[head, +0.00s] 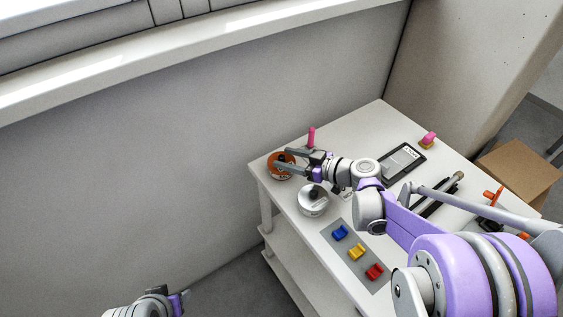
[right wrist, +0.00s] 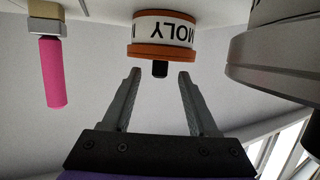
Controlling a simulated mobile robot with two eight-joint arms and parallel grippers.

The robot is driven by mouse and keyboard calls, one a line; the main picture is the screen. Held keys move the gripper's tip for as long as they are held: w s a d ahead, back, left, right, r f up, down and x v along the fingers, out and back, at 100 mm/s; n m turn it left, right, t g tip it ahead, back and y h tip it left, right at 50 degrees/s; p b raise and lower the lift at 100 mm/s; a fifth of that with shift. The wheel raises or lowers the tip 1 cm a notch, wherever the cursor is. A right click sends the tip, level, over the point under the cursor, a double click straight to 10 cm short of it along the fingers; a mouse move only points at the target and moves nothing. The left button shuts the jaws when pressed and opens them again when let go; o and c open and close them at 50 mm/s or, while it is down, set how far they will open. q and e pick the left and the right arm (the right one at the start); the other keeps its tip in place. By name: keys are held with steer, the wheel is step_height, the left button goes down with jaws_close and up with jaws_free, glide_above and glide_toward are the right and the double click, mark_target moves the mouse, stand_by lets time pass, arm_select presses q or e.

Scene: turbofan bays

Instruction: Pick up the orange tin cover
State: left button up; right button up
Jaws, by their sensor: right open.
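The orange tin cover (head: 274,159) is on a white tin at the table's far left corner. In the right wrist view, which looks upside down, the orange cover (right wrist: 161,50) sits on the tin (right wrist: 150,27) lettered "MOLY", and its black knob (right wrist: 160,69) sticks out toward my gripper. My right gripper (head: 279,160) is open over the tin. In the wrist view its fingertips (right wrist: 160,74) lie on either side of the knob, with visible gaps. Part of my left gripper (head: 178,301) shows at the bottom edge, away from the table; its fingers cannot be made out.
A grey-white tin (head: 313,203) with a black knob stands close by. A pink-handled item (head: 311,136) stands behind the gripper. A grey mat (head: 345,254) holds blue, yellow and red pieces. A tablet (head: 402,162) and tools lie to the right. A wall runs behind the table.

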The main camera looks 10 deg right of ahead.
mark_target(273, 157)
steer(key=shift+x, duration=2.75)
jaws_close()
